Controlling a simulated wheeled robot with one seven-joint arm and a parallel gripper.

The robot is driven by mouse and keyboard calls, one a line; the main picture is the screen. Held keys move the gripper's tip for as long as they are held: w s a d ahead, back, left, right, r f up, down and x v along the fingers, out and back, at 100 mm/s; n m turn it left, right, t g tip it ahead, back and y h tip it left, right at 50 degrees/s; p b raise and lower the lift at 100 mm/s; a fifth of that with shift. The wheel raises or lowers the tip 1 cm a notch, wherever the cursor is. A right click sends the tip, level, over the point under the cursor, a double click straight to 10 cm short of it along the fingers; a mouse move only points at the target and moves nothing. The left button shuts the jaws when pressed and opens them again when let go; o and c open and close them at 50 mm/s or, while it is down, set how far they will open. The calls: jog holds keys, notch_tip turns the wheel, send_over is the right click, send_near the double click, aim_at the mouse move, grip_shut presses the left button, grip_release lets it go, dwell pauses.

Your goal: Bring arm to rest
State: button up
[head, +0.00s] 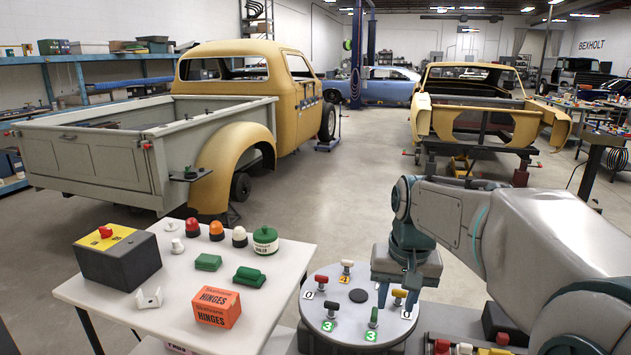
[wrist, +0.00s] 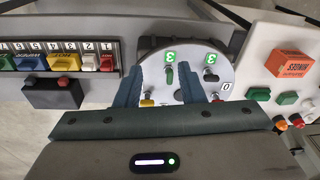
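My gripper (wrist: 160,78) is open in the wrist view, its two blue-grey fingers well apart with nothing gripped between them. They lie over the grey round plate (wrist: 203,91), whose small levers and number labels show between and beside the fingers. In the head view my gripper (head: 397,295) points down at the right side of the round plate (head: 347,325), close to its levers. How high the fingertips are above the plate, and whether they touch a lever, I cannot tell. My arm comes in from the right, bent at the elbow.
A white table (head: 275,275) left of the plate holds a black box with a red button (head: 118,258), an orange hinges box (head: 217,306), a green tin (head: 265,240) and small parts. A panel with numbered coloured blocks (wrist: 65,62) is at left in the wrist view. Open floor lies beyond.

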jog(key=s+f+n, duration=0.1)
jog(key=s+f, duration=0.2)
jog(key=s, duration=0.5)
jog(key=s+f+t, duration=0.1)
jog(key=s+f, duration=0.2)
jog(key=s, duration=0.4)
jog(key=shift+s+a+f+n+t, duration=0.15)
jog(key=shift+s+f+n+t, duration=0.15)
jog(key=shift+s+n, duration=0.1)
dwell(0.8)
